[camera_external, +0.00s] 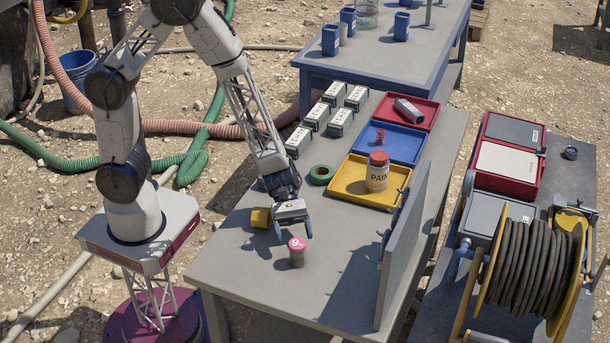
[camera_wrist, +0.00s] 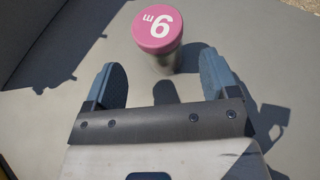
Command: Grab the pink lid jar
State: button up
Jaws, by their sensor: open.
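The pink lid jar (camera_external: 297,252) stands upright on the grey table near its front edge. Its round pink lid with white marking shows in the wrist view (camera_wrist: 158,30), at the top middle. My gripper (camera_external: 293,227) is just behind and above the jar in the external view. In the wrist view its two blue fingers (camera_wrist: 162,82) are spread apart and empty. The jar lies ahead of the fingertips, roughly centred between them and not touching either one.
A yellow block (camera_external: 261,217) sits left of my gripper. A green tape ring (camera_external: 321,175) lies behind. An upright grey panel (camera_external: 405,245) stands to the right. Yellow (camera_external: 345,186), blue (camera_external: 402,153) and red (camera_external: 421,122) trays line the back, with a paint jar (camera_external: 377,171) in the yellow one.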

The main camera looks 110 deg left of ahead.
aim_at(297, 251)
jog(key=shift+d, duration=0.1)
dwell(0.3)
jog(key=shift+x, duration=2.65)
jog(key=shift+s+f, duration=0.1)
jog(key=shift+c, duration=0.4)
jog(key=c, duration=1)
